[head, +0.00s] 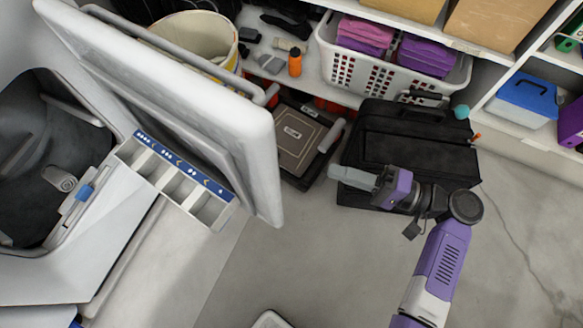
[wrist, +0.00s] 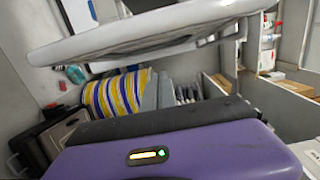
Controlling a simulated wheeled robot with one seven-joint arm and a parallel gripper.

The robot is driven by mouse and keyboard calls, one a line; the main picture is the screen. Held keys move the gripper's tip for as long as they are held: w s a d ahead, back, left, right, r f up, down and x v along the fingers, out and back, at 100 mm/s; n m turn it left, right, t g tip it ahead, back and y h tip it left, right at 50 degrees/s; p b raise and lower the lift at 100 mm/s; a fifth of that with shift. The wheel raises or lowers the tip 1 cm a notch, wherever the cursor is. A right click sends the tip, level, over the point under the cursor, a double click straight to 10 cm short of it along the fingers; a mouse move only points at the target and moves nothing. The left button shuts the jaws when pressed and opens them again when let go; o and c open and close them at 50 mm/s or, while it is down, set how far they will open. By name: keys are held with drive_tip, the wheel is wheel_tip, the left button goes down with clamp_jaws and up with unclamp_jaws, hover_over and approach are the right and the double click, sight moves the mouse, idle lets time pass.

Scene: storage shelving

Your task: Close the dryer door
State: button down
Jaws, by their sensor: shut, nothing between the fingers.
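The dryer door (head: 200,85) is a thick white panel at the left of the head view, swung wide open. Its rounded end reaches toward the middle of the picture. The dryer (head: 75,255) is white, with a dark round opening (head: 35,150) at far left. My gripper (head: 352,178) is to the right of the door's end, apart from it in the head view, with its grey fingers together and empty, pointing left. In the wrist view, the white door (wrist: 150,30) spans the top, beyond my purple gripper body. The fingertips are hard to make out there.
A compartment drawer with a blue label strip (head: 185,165) juts out below the door. A black case (head: 410,150) lies behind my gripper. A white laundry basket (head: 340,70) and a bucket (head: 205,35) stand at the back.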

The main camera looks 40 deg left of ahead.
drive_tip(key=s+a+b, duration=0.1)
drive_tip(key=s+a, duration=0.6)
drive_tip(key=a, duration=0.2)
drive_tip(key=shift+s+a+r, duration=0.1)
drive_tip(key=shift+s+r, duration=0.05)
idle(0.5)
